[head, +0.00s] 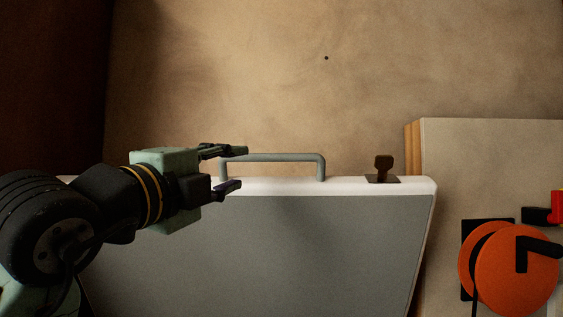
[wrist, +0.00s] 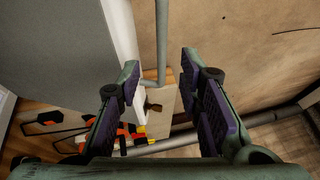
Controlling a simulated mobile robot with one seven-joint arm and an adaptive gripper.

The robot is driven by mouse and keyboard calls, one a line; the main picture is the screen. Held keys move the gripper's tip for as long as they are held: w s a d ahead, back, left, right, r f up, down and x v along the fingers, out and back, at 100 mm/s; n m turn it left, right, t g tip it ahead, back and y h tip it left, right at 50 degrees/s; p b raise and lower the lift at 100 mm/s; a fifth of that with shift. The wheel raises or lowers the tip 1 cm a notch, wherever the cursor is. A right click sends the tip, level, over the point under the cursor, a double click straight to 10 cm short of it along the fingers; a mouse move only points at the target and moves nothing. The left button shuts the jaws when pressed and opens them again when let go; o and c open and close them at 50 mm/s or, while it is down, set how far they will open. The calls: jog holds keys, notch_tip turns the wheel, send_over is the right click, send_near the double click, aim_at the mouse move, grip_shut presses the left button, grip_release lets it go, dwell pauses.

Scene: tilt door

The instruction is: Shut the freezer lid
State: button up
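The freezer lid (head: 320,250) stands raised in the head view, its grey panel facing the camera and its white edge on top. It also fills the upper left of the wrist view (wrist: 65,40). A grey bar handle (head: 290,157) rises from that edge, with a dark latch piece (head: 383,168) to its right. My gripper (head: 240,168) is open at the handle's left end, fingers pointing right. In the wrist view the handle bar (wrist: 162,40) runs between the spread fingers (wrist: 160,64), with no clear contact. The freezer body is hidden.
A pale cabinet or board (head: 490,150) stands to the right, with an orange reel-like thing (head: 515,270) in front of it. A brown wall (head: 250,70) lies behind. A pipe (wrist: 215,130) runs low along the wall.

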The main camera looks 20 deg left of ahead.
aim_at(260, 159)
jog(key=p+x, duration=0.3)
jog(key=x, duration=0.7)
jog(key=shift+r+p, duration=0.2)
jog(key=shift+p, duration=0.1)
jog(key=shift+w, duration=0.5)
grip_shut()
